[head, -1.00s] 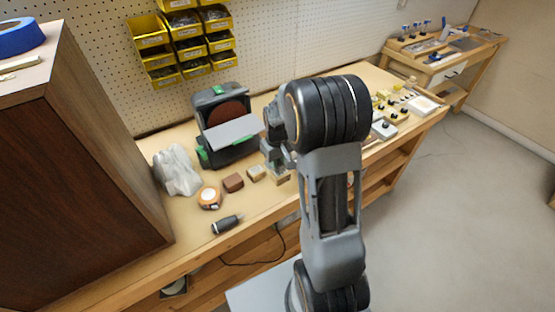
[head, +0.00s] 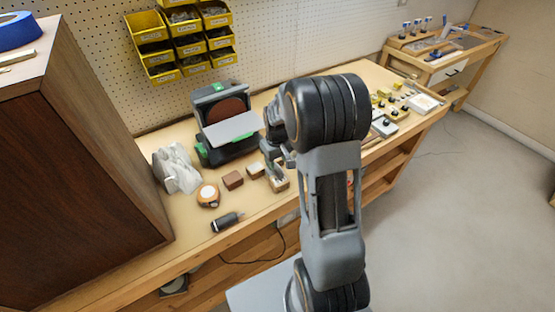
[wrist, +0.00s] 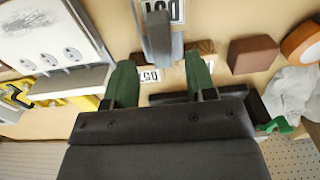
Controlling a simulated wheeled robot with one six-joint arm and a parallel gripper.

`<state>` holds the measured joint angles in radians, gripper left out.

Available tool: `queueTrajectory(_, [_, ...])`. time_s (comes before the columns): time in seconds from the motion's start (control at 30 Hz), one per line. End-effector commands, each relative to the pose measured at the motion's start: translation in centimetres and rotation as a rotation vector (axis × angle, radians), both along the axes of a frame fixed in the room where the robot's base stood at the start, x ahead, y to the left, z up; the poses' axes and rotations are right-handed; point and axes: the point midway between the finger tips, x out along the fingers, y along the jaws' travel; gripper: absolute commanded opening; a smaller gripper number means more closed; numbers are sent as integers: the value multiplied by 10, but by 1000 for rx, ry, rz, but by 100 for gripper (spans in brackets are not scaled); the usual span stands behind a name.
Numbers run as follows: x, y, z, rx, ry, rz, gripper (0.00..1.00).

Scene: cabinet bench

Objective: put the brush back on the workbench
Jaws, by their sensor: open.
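I cannot make out the brush with certainty. A slim pale object on top of the brown cabinet (head: 20,61) may be it, but it is cut by the picture's edge. The workbench (head: 185,228) runs along the pegboard wall. My gripper (wrist: 161,66) is open, its green-tipped fingers spread above small wooden blocks. A narrow grey piece (wrist: 157,38) shows between the fingers in the wrist view; I cannot tell what it is. A block's white label (wrist: 149,76) lies near the fingertips. In the head view my arm partly hides this spot.
A sander (head: 225,125), a crumpled grey-white cloth (head: 177,170), an orange round item (head: 208,195), a brown block (head: 233,180) and a black tool (head: 227,221) crowd the left bench. Blue tape (head: 18,31) lies on the cabinet. Some bench front is clear.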

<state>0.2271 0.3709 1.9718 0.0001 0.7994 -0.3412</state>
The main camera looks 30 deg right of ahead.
Motion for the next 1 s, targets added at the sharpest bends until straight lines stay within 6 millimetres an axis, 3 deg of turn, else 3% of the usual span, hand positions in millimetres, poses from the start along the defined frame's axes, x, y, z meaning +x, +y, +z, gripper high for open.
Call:
queueTrajectory(0.13, [0, 0, 4, 0, -1, 0, 51])
queueTrajectory(0.3, [1, 0, 23, -1, -5, 0, 51])
queueTrajectory(0.7, [1, 0, 100, -1, -4, 0, 51])
queueTrajectory(1.0, [-4, 4, 133, -3, -11, -1, 51])
